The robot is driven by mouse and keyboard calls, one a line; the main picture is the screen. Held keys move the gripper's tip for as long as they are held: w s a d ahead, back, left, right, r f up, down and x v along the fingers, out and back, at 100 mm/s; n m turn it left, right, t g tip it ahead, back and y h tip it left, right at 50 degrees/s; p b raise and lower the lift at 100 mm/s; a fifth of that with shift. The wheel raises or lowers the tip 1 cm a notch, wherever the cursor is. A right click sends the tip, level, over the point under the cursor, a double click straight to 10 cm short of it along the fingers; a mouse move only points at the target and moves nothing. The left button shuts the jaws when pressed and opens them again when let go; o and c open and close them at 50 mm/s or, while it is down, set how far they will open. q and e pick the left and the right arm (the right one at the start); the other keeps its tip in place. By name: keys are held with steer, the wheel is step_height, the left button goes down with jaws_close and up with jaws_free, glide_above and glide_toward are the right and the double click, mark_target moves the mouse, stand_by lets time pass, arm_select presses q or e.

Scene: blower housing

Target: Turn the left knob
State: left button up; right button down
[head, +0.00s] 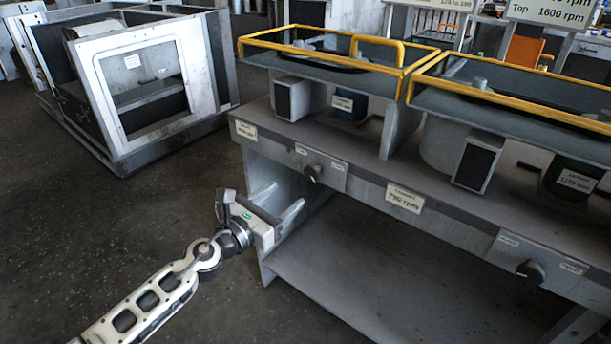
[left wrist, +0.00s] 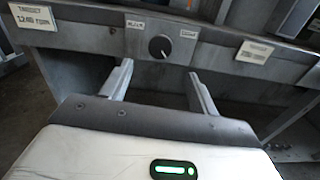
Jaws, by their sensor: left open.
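The left knob (head: 312,173) is a small dark round knob on a grey plate at the front edge of the bench. It also shows in the left wrist view (left wrist: 160,47), ahead of the fingers and roughly between their lines, with a white pointer mark. My left gripper (head: 290,203) is open and empty, its two fingers apart and pointing toward the bench front. The fingers are short of the knob and do not touch it. A second dark knob (head: 530,271) sits farther right on the same bench front. My right gripper is not in view.
The bench (head: 450,228) carries yellow-railed trays (head: 325,50) and dark-faced boxes. Rpm labels (head: 405,197) are on its front. A lower shelf (head: 390,290) lies under the knobs. A grey metal frame (head: 140,90) stands at the back left. Floor (head: 60,230) at left is clear.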

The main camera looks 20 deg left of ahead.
mark_target(310, 176)
arm_select(q)
steer(key=x, duration=0.8)
steer(key=shift+w+d+f+b, duration=0.1)
steer(key=shift+w+d+b, duration=0.05)
steer(key=shift+w+b, duration=0.15)
steer(key=c, duration=1)
